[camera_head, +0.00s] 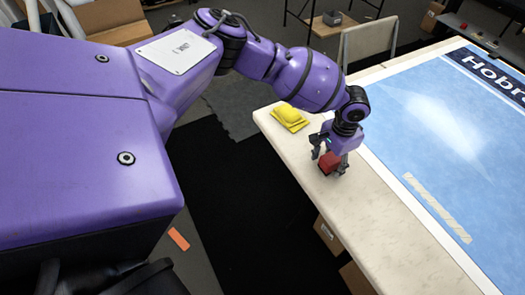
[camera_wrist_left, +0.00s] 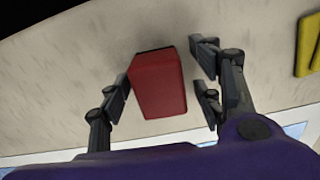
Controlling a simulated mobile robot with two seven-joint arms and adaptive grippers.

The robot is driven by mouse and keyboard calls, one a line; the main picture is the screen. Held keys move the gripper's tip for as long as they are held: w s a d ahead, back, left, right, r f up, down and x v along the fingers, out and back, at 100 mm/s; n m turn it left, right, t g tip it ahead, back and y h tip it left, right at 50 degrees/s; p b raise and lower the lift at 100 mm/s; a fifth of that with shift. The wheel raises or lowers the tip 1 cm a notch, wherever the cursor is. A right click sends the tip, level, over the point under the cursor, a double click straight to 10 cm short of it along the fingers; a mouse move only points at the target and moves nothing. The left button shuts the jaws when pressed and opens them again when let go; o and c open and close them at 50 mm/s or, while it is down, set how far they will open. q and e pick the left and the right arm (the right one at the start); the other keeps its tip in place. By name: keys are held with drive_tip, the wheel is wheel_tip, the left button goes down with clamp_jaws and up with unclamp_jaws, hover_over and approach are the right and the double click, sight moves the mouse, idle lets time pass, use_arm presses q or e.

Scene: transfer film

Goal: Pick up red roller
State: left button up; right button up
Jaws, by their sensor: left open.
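The red roller (camera_head: 329,162) looks like a small red block on the pale table top, near its edge. It shows large in the left wrist view (camera_wrist_left: 157,84), with a dark edge at its top. My left gripper (camera_head: 329,159) is over it, pointing down, with fingers on both sides. In the left wrist view my left gripper (camera_wrist_left: 163,97) is open. The left-hand finger is close to the roller, and a clear gap shows between the roller and the right-hand fingers. My right gripper is not in view.
A yellow object (camera_head: 290,117) lies on the table (camera_head: 375,220) beside my left arm. A blue printed sheet (camera_head: 445,130) covers much of the table, with a pale strip (camera_head: 437,207) on it. A chair (camera_head: 368,45) stands behind the table. Cardboard boxes (camera_head: 328,235) are below it.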

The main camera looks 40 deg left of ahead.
use_arm(q)
drive_tip(key=shift+w+f, duration=0.1)
drive_tip(key=shift+f, duration=0.2)
drive_tip(key=c, duration=1.4)
drive_tip(key=shift+o, duration=0.2)
drive_tip(key=shift+r, duration=0.2)
drive_tip(key=shift+r, duration=0.25)
wheel_tip(320, 180, up, 2)
drive_tip(key=shift+w+r, duration=0.1)
drive_tip(key=shift+r, duration=0.05)
drive_tip(key=s+d+r+p, duration=0.2)
drive_tip(key=s+d+r, duration=0.7)
drive_tip(key=s, duration=0.2)
drive_tip(key=shift+r, duration=0.4)
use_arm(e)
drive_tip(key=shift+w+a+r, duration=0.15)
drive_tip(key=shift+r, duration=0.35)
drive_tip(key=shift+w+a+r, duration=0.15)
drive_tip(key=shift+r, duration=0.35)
